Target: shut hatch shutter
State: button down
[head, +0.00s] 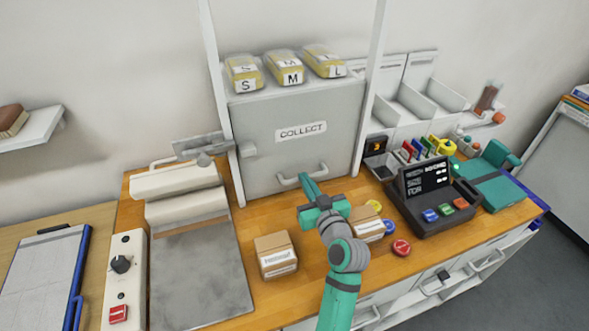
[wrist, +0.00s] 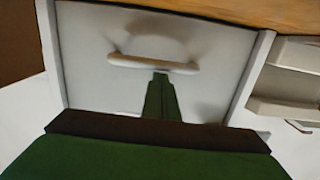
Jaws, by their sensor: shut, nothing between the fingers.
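The hatch shutter (head: 270,150) is a light grey panel marked COLLECT between two white posts. It hangs low, its bottom edge at or very close to the wooden counter; I cannot tell if a thin gap is left. Its bar handle (head: 303,178) is near the bottom edge. My gripper (head: 309,182) is shut and empty, its fingertips at the handle. In the wrist view the shutter (wrist: 85,60) fills the middle, upside down, and the fingertips (wrist: 160,77) meet the handle (wrist: 153,65) in the picture. I cannot tell whether they touch it.
Small cartons (head: 276,255) stand on the counter, one partly behind my gripper. A dark terminal (head: 432,195) and a red button (head: 401,248) are to the right. A grey board (head: 198,275) lies to the left. Yellow packs (head: 285,67) sit on the ledge above the shutter.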

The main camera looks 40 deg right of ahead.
jog(key=shift+f, duration=0.75)
notch_tip(320, 180, up, 5)
jog(key=v, duration=1.1)
